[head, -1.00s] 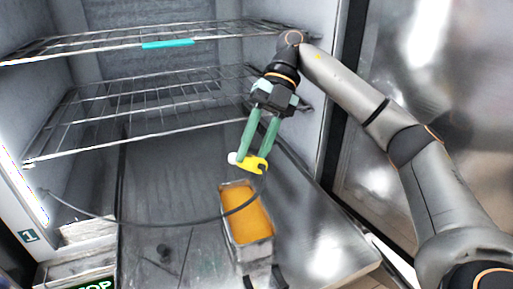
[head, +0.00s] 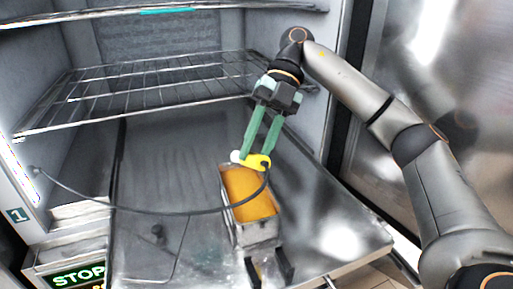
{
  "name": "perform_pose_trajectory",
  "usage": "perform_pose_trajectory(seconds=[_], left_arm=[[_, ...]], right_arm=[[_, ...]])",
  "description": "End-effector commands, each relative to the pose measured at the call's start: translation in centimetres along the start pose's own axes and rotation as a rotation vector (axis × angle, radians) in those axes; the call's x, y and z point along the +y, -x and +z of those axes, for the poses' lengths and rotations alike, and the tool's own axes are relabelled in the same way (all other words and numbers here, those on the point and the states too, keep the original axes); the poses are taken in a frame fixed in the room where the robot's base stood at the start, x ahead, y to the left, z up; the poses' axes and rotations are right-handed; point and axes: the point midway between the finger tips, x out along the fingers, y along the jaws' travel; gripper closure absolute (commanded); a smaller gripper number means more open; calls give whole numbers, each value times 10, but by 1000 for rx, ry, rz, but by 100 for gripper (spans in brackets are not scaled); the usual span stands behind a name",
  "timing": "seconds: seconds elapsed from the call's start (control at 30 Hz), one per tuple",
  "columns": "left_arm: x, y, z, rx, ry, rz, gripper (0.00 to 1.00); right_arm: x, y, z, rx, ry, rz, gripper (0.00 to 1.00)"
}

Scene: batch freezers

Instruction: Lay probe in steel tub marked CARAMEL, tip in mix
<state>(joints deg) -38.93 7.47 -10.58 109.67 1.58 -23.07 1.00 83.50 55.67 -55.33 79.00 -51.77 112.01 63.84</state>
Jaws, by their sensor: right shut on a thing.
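The steel tub (head: 259,234) holds an orange-brown mix (head: 251,195) and sits on the metal floor of the freezer cabinet. Its marking cannot be read here. My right gripper (head: 257,152) points down above the tub's far end, shut on the yellow probe (head: 259,161), which has a white knob at its left. A dark cable (head: 150,211) runs from the probe over the tub to the cabinet's left wall. The probe's tip cannot be made out. Dark gripper fingers, likely my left gripper (head: 268,270), show at the near end of the tub; whether they grip it is unclear.
A wire shelf (head: 140,88) spans the cabinet above the floor, with another at the top edge. A STOP sign (head: 78,276) is at lower left. The steel door (head: 440,90) stands at the right. The cabinet floor left of the tub is mostly clear.

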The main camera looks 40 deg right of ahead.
Motion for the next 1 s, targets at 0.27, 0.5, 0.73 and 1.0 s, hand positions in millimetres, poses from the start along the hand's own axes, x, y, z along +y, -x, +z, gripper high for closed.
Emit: perform_pose_trajectory(seconds=[0.27,0.5,0.73,1.0], left_arm=[[7,-14,10,-4,-4,19,50],[12,-19,5,8,-7,31,50],[12,-26,5,12,-11,35,50],[16,-28,4,13,-12,44,50]], right_arm=[[-12,-17,12,0,-1,1,100],[-21,-32,22,0,1,0,100],[-30,-45,31,1,0,0,100],[-37,-56,39,0,2,-1,100]])
